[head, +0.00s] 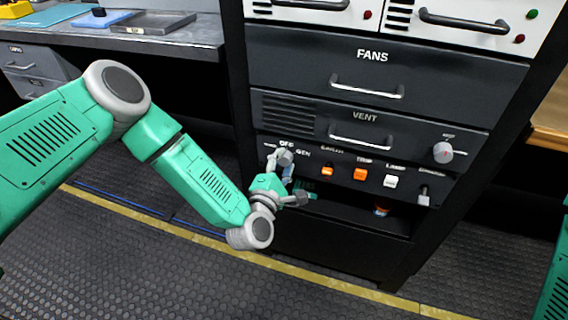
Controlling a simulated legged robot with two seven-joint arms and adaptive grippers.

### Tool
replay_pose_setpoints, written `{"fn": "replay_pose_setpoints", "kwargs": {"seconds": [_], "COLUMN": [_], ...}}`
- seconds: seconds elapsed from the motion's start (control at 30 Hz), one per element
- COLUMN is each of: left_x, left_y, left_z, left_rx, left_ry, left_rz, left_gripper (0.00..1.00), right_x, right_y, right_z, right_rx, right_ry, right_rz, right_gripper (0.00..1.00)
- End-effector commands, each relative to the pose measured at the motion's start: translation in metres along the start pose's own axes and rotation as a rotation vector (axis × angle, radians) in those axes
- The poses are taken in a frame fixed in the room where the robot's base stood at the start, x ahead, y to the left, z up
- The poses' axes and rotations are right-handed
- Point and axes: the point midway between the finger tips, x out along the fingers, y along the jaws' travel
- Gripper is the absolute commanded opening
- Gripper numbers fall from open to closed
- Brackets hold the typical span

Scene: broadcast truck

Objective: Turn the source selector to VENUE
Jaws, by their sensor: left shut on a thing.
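The source selector sits at the left end of the lower panel (312,165), under small labels that seem to read VENUE, OFF (287,143) and GEN (303,153). My left gripper (288,178) is at the selector, with one finger above and one below, shut on it. The gripper hides most of the knob, so I cannot tell which label it points to. My right arm shows only as a green part at the right edge; its gripper is out of view.
Right of the selector are two orange switches (360,174), a white switch (391,182) and a small grey lever (424,195). A round grey knob (443,152) is above them. VENT (360,141) and FANS (367,91) handles project above. An open shelf is below.

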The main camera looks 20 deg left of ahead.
Motion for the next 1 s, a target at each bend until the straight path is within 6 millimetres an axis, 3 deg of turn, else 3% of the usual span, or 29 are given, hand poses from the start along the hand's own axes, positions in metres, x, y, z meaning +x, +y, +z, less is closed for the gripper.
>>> {"fn": "replay_pose_setpoints", "kwargs": {"seconds": [0.67,0.7,0.77,1.0], "left_x": [-0.0034,-0.0034,-0.0035,-0.0023], "left_y": [-0.0062,-0.0063,-0.0061,-0.0026], "left_z": [-0.0031,-0.0032,-0.003,-0.001], "left_rx": [-0.065,-0.065,-0.065,-0.065], "left_ry": [0.006,0.006,0.006,0.002], "left_rz": [-0.017,-0.017,-0.016,-0.008], "left_gripper": [0.05,0.37,0.54,0.54], "right_x": [0.0029,0.0029,0.0029,0.0027], "right_y": [0.0,0.0,0.0,0.0], "right_z": [0.0001,0.0001,0.0001,0.0001], "right_rx": [0.0,0.0,0.0,0.0], "right_ry": [0.0,0.0,0.0,0.0], "right_rz": [0.0,0.0,0.0,0.0], "right_gripper": [0.4,0.4,0.4,0.4]}}
